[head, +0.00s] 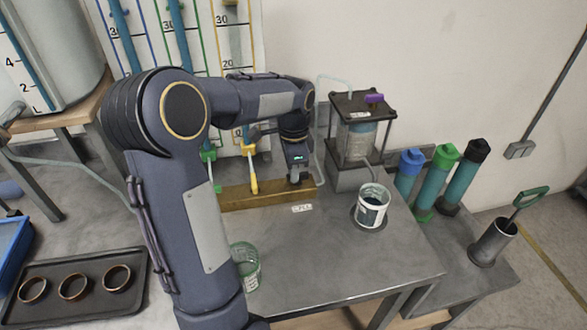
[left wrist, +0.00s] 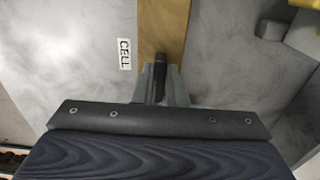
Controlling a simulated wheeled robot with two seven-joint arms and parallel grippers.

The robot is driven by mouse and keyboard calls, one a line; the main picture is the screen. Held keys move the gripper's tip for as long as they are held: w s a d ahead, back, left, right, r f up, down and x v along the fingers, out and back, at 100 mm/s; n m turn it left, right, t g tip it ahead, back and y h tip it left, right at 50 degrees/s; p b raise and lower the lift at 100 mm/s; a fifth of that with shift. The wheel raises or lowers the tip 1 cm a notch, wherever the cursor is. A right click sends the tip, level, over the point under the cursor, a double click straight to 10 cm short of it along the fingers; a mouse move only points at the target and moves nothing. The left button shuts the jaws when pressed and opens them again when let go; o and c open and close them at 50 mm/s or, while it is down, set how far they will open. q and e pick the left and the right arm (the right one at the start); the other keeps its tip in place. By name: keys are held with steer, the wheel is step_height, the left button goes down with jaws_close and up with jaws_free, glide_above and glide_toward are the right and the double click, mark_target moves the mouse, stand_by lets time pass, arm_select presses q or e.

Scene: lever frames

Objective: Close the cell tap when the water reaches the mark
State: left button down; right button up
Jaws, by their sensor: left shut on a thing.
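The cell (head: 355,138) is a clear vessel in a dark frame with a purple knob on its lid, on a grey stand. My left gripper (head: 296,180) is at the right end of the brass-coloured tap block (head: 235,196), above the CELL label (head: 302,208). In the left wrist view its fingers (left wrist: 161,88) are shut on the dark cell tap lever (left wrist: 160,72), beside the CELL label (left wrist: 124,54). My right gripper is out of view.
A green lever (head: 213,176) and a yellow lever (head: 250,172) stand on the block left of my gripper. Capped cylinders (head: 434,182) stand right.

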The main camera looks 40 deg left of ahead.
arm_select(q)
steer(key=c, duration=1.5)
jaws_free()
steer(key=shift+o, duration=0.2)
step_height(320, 180, up, 8)
steer(key=shift+f, duration=0.1)
steer(key=s+d+f+n+t+h, duration=0.2)
steer(key=s+d+n, duration=0.3)
steer(key=s+d, duration=0.3)
steer(key=s+d+f+n+t+h, duration=0.1)
steer(key=s+d+f+n+t, duration=0.1)
steer(key=s+d, duration=0.7)
steer(key=s+n+t, duration=0.1)
steer(key=s+n, duration=0.1)
steer(key=shift+s+n+t+h, duration=0.3)
steer(key=shift+s+n+h, duration=0.05)
steer(key=shift+n+h, duration=0.05)
